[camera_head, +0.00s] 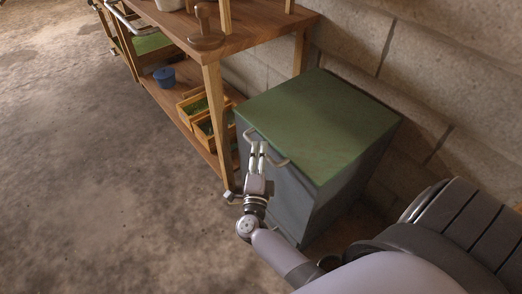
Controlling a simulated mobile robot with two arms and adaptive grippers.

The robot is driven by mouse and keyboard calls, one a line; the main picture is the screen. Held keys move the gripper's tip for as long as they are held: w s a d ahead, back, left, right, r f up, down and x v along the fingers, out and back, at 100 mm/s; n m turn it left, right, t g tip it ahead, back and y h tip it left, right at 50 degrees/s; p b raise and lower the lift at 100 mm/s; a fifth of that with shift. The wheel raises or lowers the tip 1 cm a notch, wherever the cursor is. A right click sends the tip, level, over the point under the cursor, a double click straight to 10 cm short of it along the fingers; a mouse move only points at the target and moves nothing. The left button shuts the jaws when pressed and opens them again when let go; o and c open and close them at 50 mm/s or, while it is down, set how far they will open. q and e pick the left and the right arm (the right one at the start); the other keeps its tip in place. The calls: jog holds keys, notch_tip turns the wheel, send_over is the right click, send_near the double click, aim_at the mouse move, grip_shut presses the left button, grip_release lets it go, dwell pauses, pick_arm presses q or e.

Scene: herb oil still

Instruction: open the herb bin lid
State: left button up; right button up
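The herb bin is a grey box (290,200) with a flat green lid (320,122), standing against the block wall. The lid looks closed and lies flat on the box. A pale bar handle (279,163) runs along the lid's front edge. My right gripper (259,147) is at this handle, with its two fingers pointing up to the bar and overlapping its middle. A narrow gap shows between the fingers. I cannot tell whether they are closed on the bar. My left gripper is not in view.
A wooden shelf unit (212,110) stands close to the bin's left side. It holds small crates of herbs (203,128), a blue pot (164,77) and a wooden stand (206,40). The block wall (440,85) is close behind the bin. The floor (90,180) at left is clear.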

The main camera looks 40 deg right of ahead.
jog(key=shift+w+d+r, duration=0.1)
jog(key=shift+w+d, duration=0.4)
jog(key=shift+w, duration=0.05)
jog(key=shift+c, duration=0.4)
grip_shut()
